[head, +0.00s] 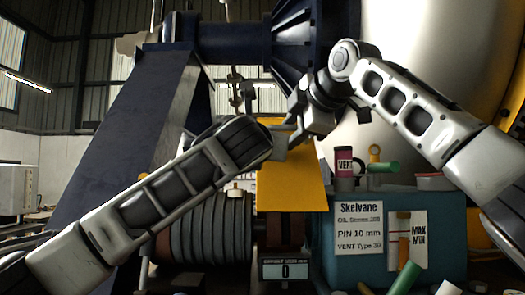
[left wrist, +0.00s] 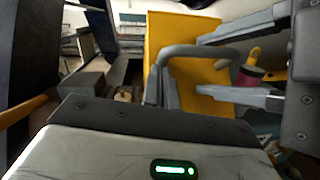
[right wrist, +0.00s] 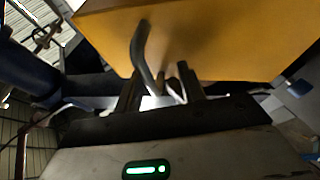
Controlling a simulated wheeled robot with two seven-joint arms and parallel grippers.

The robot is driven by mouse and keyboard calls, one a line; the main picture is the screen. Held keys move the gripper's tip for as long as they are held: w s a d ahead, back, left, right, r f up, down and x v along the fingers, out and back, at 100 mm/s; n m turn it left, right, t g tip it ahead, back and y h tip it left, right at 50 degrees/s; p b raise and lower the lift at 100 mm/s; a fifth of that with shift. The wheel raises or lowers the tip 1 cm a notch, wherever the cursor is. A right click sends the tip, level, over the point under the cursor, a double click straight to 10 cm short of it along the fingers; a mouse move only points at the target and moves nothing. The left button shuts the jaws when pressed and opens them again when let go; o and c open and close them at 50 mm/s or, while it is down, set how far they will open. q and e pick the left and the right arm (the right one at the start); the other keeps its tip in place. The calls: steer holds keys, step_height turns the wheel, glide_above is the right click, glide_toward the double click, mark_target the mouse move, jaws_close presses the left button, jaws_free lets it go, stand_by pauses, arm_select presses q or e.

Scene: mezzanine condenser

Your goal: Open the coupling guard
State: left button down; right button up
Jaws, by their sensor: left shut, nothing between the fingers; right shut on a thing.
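The yellow coupling guard (head: 290,190) stands in the middle of the head view, its top partly hidden by my arms. It fills the upper part of the right wrist view (right wrist: 210,40) and shows in the left wrist view (left wrist: 175,35). A grey bar handle (left wrist: 205,50) curves out from it; the handle also shows in the right wrist view (right wrist: 141,50). My right gripper (right wrist: 162,92) is shut on the handle. My left gripper (left wrist: 162,90) is shut and empty beside the handle, close to the right gripper. The head view mostly hides the fingers.
A blue-green box (head: 385,262) with a Skelvane label (head: 358,228) stands right of the guard. A dark red can (head: 344,165) and green cylinders (head: 382,167) are on top. A ribbed cylinder (head: 215,230) lies left, and a small display (head: 287,269) reads 0 below.

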arm_select(q)
steer(key=shift+s+r, duration=0.1)
steer(key=shift+r, duration=0.15)
arm_select(e)
steer(key=shift+w+f, duration=0.2)
steer(key=shift+f, duration=0.1)
